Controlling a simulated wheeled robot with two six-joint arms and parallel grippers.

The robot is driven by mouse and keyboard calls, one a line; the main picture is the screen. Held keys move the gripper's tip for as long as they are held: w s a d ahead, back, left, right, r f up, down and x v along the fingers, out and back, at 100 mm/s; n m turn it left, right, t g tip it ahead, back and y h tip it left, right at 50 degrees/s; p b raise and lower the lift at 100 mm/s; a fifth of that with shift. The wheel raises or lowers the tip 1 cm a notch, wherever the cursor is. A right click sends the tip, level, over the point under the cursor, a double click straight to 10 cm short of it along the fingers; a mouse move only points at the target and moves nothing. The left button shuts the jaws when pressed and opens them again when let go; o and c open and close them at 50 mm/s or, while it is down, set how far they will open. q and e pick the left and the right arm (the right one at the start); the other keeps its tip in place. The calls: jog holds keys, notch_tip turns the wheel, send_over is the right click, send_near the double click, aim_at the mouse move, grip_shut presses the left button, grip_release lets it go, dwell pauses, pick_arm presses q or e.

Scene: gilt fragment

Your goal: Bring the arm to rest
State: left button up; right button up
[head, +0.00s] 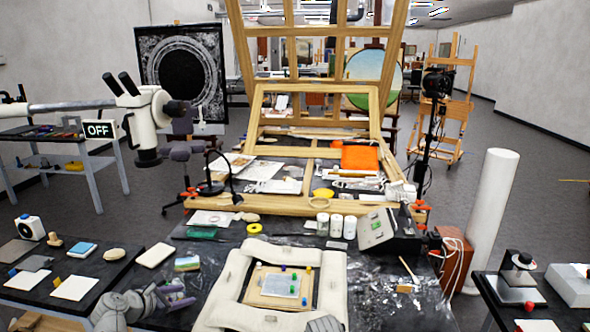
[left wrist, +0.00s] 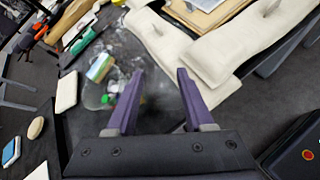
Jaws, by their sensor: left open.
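My left gripper (head: 178,295) is at the lower left of the dark worktable in the head view, left of the white padded frame. Its two purple fingers (left wrist: 160,74) are spread apart in the left wrist view, with nothing between the tips. The arm is folded low at the table's near edge. The white padded frame (head: 224,290) surrounds a wooden board (head: 258,297) with a pale panel (head: 280,285) and several small coloured pieces. My right gripper is not seen; only a grey part shows at the bottom edge of the head view.
A sponge-like block (head: 187,264) and a white pad (head: 155,255) lie beyond the left gripper. A side table (head: 110,280) with small tiles is at the left. A microscope (head: 150,115) hangs above the left. Jars (head: 336,226) and a grey device (head: 378,231) stand behind the padded frame.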

pick_arm(q)
jog(key=s+d+f+m+g, duration=0.1)
jog(key=d+m, duration=0.1)
jog(key=d, duration=0.2)
jog(key=d+f+m+g, duration=0.1)
jog(key=d+m, duration=0.2)
jog(key=d, duration=0.1)
jog(key=s+d+f+m+g+h, duration=0.1)
jog(key=d+f+m, duration=0.1)
jog(key=d+m, duration=0.1)
jog(key=shift+s+d+f+g, duration=0.1)
jog(key=shift+s+d+g, duration=0.3)
jog(key=shift+d, duration=0.25)
jog(key=s+d+f+m+g+y, duration=0.2)
jog(key=s+d+m+g+y, duration=0.1)
jog(key=s+d+m, duration=0.5)
jog(key=s+d+f+m+g+y, duration=0.3)
jog(key=s+d+m, duration=0.5)
jog(key=m, duration=0.7)
jog(key=shift+s+f+g+y, duration=0.35)
jog(key=shift+s+g+y, duration=0.05)
jog(key=shift+f, duration=0.15)
